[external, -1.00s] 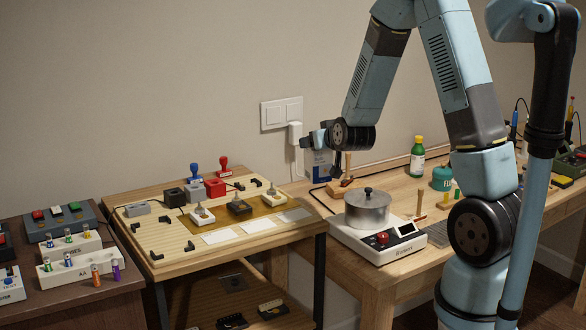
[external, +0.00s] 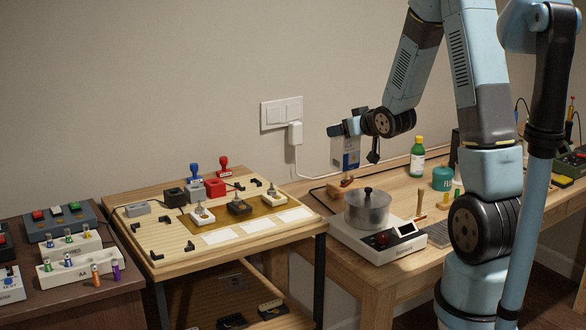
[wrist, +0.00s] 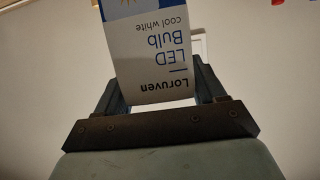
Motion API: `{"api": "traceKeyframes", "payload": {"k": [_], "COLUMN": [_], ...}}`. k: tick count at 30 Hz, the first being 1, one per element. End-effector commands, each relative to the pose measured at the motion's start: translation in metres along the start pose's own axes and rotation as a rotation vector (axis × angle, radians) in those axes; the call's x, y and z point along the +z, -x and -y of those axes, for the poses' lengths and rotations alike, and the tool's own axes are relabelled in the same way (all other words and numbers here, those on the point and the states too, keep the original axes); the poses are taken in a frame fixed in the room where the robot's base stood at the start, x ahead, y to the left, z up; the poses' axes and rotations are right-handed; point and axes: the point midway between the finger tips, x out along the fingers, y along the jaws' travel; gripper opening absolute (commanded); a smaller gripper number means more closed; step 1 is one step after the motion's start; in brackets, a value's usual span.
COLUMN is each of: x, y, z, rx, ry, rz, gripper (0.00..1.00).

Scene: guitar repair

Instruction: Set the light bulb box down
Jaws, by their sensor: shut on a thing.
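The light bulb box (external: 346,155) is white and blue, and my gripper (external: 345,130) is shut on it. In the external view it hangs upright below the gripper, above the back of the right workbench near the wall. In the wrist view the box (wrist: 150,50) sits between the two fingers (wrist: 160,85), its "Loruven LED Bulb cool white" print upside down. The bench surface right under the box is partly hidden by the wooden items and pot in front.
A pot (external: 367,210) stands on a white hotplate (external: 380,238) at the workbench's (external: 362,270) left end. A green bottle (external: 417,158) and a teal canister (external: 442,178) stand to the right. A wall socket with a charger (external: 295,132) is at the left.

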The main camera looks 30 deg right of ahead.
Motion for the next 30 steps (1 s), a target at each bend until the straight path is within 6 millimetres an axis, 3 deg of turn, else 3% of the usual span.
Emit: {"api": "traceKeyframes", "payload": {"k": [11,21,30], "x": [0.011,0.043,0.066], "y": [0.01,0.041,0.068], "z": [-0.063,-0.117,-0.141], "rx": [-0.135,-0.28,-0.36], "ry": [0.055,0.113,0.148], "rz": [0.0,0.002,0.0], "gripper": [0.25,0.25,0.25]}}
